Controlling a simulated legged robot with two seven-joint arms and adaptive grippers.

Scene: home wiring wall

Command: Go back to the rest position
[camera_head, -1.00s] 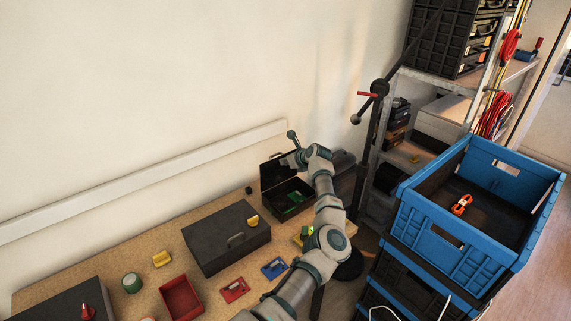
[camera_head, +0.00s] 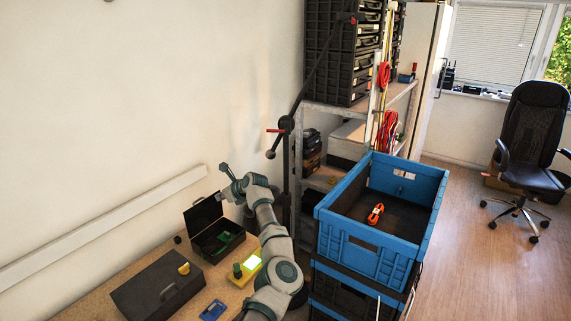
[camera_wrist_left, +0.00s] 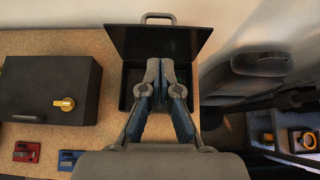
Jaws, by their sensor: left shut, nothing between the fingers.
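My left arm reaches up over the workbench in the head view, and its gripper (camera_head: 228,172) is raised above the bench near the open black case. In the left wrist view the two fingers (camera_wrist_left: 160,70) are close together with nothing between them. Behind them is the open black case (camera_wrist_left: 125,92), partly hidden by the fingers. In the head view this case (camera_head: 203,218) has its lid up and a green item inside. My right gripper is not in view.
A closed black case (camera_head: 145,290) with a yellow knob lies on the bench. A lit yellow-green device (camera_head: 251,263) sits beside my arm. A blue crate (camera_head: 360,250) holding an orange cable (camera_head: 375,214) stands to the right. An office chair (camera_head: 530,150) stands on open floor.

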